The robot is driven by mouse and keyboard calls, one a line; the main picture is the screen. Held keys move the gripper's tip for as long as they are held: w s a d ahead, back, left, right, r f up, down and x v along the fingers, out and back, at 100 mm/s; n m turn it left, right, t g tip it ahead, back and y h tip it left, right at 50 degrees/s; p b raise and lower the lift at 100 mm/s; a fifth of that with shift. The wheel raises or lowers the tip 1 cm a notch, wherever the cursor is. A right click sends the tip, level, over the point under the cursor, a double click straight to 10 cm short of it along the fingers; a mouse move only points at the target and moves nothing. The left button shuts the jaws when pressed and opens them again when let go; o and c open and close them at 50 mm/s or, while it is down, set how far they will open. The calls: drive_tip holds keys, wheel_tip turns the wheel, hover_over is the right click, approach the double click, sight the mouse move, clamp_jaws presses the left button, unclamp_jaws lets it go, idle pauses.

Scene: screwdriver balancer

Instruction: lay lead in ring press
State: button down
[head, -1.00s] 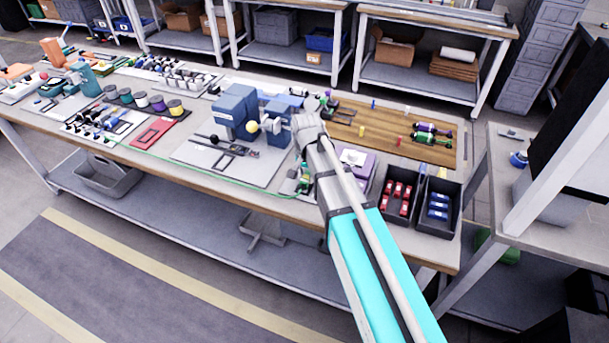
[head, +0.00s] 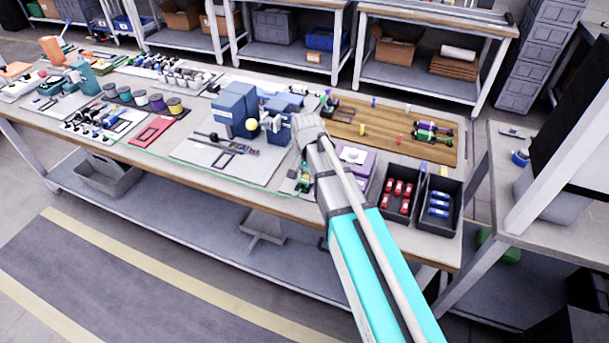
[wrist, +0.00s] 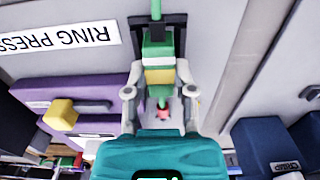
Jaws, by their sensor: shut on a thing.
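My gripper (wrist: 160,105) is shut on the lead (wrist: 158,62), a green body with yellow and white bands, gripped between the two grey fingers. A green strand runs from it towards the top of the wrist view, through a dark bracket (wrist: 178,28). A small pink-red tip shows between the fingers. The purple ring press (wrist: 95,95), with a yellow knob, stands just left of the gripper there; a RING PRESS label (wrist: 62,38) lies above it. In the head view the purple press (head: 357,160) is right of my gripper (head: 303,180), which the arm partly hides. Contact between lead and press cannot be told.
A blue press (head: 236,108) with a yellow ball stands left of the gripper. Black bins hold red parts (head: 398,190) and blue parts (head: 439,203) at the right. A wooden board (head: 390,128) lies behind. The green strand crosses the table's front.

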drive_tip(key=shift+c, duration=1.9)
unclamp_jaws()
